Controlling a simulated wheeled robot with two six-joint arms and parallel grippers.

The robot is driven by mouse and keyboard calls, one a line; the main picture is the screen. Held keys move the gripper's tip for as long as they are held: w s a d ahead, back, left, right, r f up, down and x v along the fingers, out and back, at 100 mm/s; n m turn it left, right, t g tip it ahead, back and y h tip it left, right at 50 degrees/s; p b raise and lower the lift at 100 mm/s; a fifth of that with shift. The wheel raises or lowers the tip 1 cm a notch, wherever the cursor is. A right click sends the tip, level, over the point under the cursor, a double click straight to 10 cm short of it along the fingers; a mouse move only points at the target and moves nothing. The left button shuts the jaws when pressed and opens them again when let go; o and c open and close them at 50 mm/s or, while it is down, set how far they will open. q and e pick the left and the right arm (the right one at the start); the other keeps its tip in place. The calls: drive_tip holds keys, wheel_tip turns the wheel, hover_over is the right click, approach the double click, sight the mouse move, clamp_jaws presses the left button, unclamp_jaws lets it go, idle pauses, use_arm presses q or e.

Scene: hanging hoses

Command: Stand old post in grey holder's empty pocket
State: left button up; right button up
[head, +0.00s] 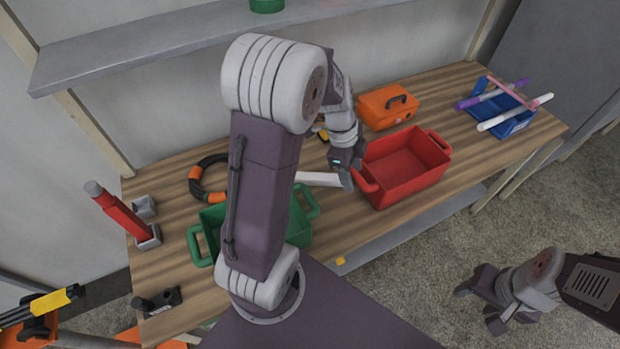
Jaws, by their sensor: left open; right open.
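At the left end of the table, a grey holder (155,238) has a red post (124,216) with a grey top standing in one pocket. The pocket behind it (144,206) looks empty. A dark holder (173,297) with a short black stub stands at the near left corner. I cannot tell which piece is the old post. A pale bar (318,179) lies beside my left gripper (346,172), partly hidden by my arm. My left gripper is open, close to the red bin's left edge; contact with the bar is unclear. My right gripper (484,300) is open and empty over the floor.
A green bin (195,243) is partly behind my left arm. A red bin (415,178), an orange case (387,107) and a blue tray (517,123) with coloured rods stand rightward. A black-and-orange hose ring (196,183) lies behind the green bin. A shelf (180,32) overhangs the back.

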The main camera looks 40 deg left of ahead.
use_arm(q)
drive_tip(key=w+a+f, duration=0.2)
drive_tip(key=w+a, duration=0.2)
drive_tip(key=a, duration=0.2)
drive_tip(key=n+t+h, duration=0.1)
drive_tip(key=n, duration=0.3)
approach(309, 175)
drive_tip(key=shift+s+a+f+p, duration=0.1)
drive_tip(key=shift+s+a+p, duration=0.1)
drive_tip(key=shift+s+p, duration=0.1)
drive_tip(key=shift+s, duration=0.15)
drive_tip(key=x, duration=0.3)
drive_tip(key=shift+w+d+p, duration=0.2)
drive_tip(key=shift+d+p, duration=0.15)
drive_tip(key=shift+w+f, duration=0.1)
drive_tip(key=shift+f, duration=0.3)
drive_tip(key=p+x, duration=0.1)
drive_tip(key=x, duration=0.3)
drive_tip(key=shift+w+d+f, duration=0.2)
drive_tip(key=shift+d+f, duration=0.1)
drive_tip(key=shift+w+f, duration=0.1)
drive_tip(key=shift+f, duration=0.05)
drive_tip(key=c, duration=0.7)
clamp_jaws()
